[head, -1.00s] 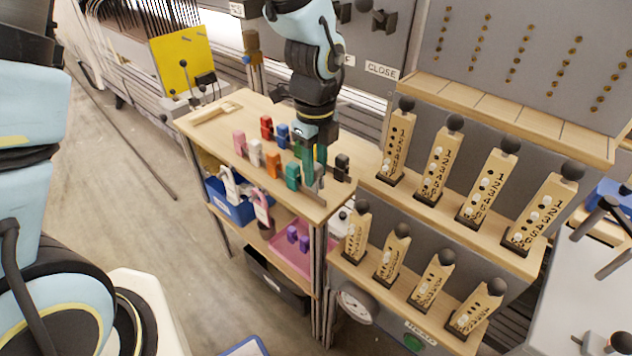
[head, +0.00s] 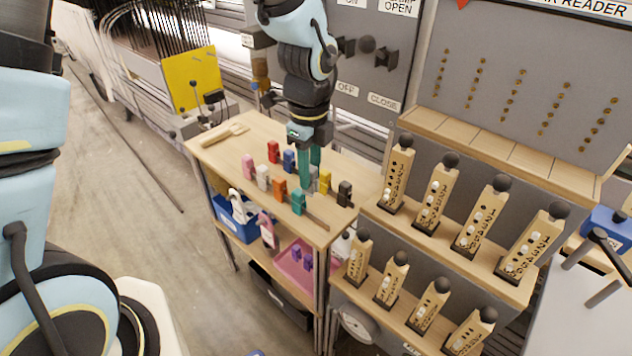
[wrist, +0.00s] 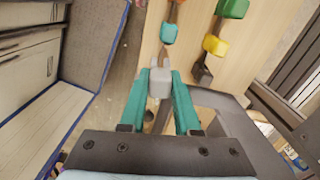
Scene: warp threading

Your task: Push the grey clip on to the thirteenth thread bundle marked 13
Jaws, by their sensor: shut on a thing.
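My gripper (head: 310,172) is above the right part of the wooden table in the head view, with its teal fingers pointing down. In the wrist view my gripper (wrist: 160,88) is shut on the grey clip (wrist: 160,82), a small light block pinched between the fingertips. In the head view the clip is not clearly seen behind the fingers. Dark thread bundles (head: 172,25) hang at the back left, beyond the table. I cannot read any number 13 on them.
Other clips stand on the table (head: 225,150), among them pink (head: 248,167), orange (head: 279,190), teal (head: 298,203) and black (head: 345,193). A yellow panel (head: 191,78) stands behind the table's left end. Shelves of numbered wooden blocks (head: 435,195) are at the right.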

